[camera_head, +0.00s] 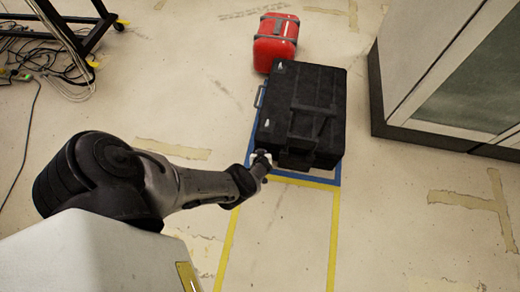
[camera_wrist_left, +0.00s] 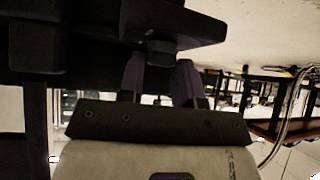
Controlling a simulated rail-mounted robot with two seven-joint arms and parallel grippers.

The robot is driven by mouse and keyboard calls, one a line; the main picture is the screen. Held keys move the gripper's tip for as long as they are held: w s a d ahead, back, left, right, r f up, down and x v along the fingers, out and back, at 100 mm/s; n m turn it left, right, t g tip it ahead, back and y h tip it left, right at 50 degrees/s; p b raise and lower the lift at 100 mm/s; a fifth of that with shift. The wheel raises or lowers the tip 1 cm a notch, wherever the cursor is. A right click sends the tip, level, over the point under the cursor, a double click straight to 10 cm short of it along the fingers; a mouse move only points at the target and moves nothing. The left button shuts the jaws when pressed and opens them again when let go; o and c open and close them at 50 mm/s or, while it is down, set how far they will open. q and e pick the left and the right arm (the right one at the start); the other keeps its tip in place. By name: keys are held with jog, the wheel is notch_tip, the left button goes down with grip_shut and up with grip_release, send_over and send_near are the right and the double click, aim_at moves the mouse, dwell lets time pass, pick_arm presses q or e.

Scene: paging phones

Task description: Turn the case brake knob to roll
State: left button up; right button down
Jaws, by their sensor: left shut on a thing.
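The black case (camera_head: 300,108) stands on the floor inside a blue-taped outline. My left gripper (camera_head: 262,158) is at the case's near left corner, low against its side. In the left wrist view, the two purple-grey fingers of my left gripper (camera_wrist_left: 160,72) reach up under a dark overhanging part of the case (camera_wrist_left: 160,25). They are shut on a small dark knob (camera_wrist_left: 160,48) beneath that part. The knob's markings and the way it points cannot be made out. My right gripper is not in view.
A red case (camera_head: 275,42) stands just behind the black case. A grey cabinet (camera_head: 400,100) is to the right. A dark wheeled frame (camera_head: 95,30) and loose cables (camera_head: 55,65) lie at the upper left. The yellow-taped lane (camera_head: 280,235) in front is clear.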

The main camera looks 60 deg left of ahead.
pick_arm(q)
jog(key=n+g+b, duration=0.1)
jog(key=n, duration=0.1)
jog(key=n+g+y+b, duration=0.1)
jog(key=n+g, duration=0.1)
jog(key=shift+w+f, duration=0.15)
jog(key=shift+w, duration=0.2)
jog(key=shift+w+n+g+b, duration=0.1)
jog(key=shift+n+g+b, duration=0.7)
jog(key=shift+n, duration=0.3)
jog(key=shift+n+g, duration=0.3)
jog(key=o, duration=0.9)
jog(key=shift+r, duration=0.2)
